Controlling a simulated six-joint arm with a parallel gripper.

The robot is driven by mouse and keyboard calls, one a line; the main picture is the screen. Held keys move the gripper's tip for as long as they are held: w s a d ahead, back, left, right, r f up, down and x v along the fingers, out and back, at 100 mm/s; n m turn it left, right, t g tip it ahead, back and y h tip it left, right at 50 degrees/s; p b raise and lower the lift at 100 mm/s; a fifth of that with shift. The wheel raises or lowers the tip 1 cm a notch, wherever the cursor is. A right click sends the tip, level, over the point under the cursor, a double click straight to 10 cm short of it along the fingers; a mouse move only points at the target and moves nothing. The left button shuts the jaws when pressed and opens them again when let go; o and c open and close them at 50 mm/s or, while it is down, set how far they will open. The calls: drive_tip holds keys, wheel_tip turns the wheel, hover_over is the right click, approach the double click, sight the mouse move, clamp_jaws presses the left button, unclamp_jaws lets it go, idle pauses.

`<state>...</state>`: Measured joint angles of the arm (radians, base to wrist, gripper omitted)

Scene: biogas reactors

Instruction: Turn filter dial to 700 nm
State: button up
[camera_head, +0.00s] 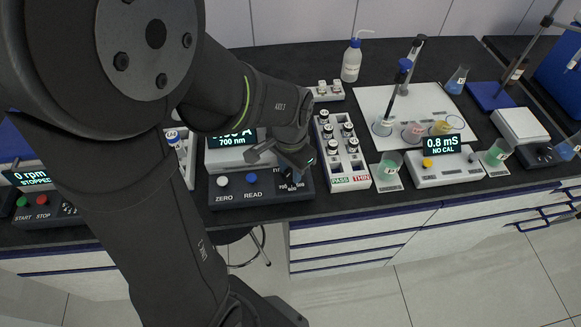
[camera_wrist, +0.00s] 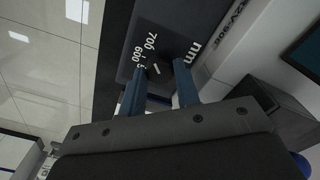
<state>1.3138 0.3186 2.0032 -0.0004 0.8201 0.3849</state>
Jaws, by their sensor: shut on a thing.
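The photometer (camera_head: 262,197) has a white ZERO button, a blue READ button and a filter dial at its front right. Its display (camera_head: 231,140) shows "700 nm" below a partly hidden absorbance value. My gripper (camera_head: 293,171) is over the dial and mostly hides it in the head view. In the wrist view, the two blue fingers (camera_wrist: 161,72) are shut on the dark filter dial (camera_wrist: 157,71), one on each side. A short white mark shows on the dial.
Right of the photometer stands a white vial rack (camera_head: 342,150) marked PASS and THIN. A conductivity meter (camera_head: 445,166) reading 0.8 mS and beakers stand farther right. A stirrer panel (camera_head: 37,190) is at the left. The bench's front edge is close to the dial.

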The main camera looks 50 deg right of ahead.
sight(291, 173)
drive_tip(key=o, duration=1)
drive_tip(key=shift+r, duration=0.1)
wheel_tip(291, 173, up, 17)
drive_tip(key=shift+r, duration=0.15)
idle(0.4)
wheel_tip(291, 173, down, 18)
drive_tip(key=shift+r, duration=0.25)
idle(0.5)
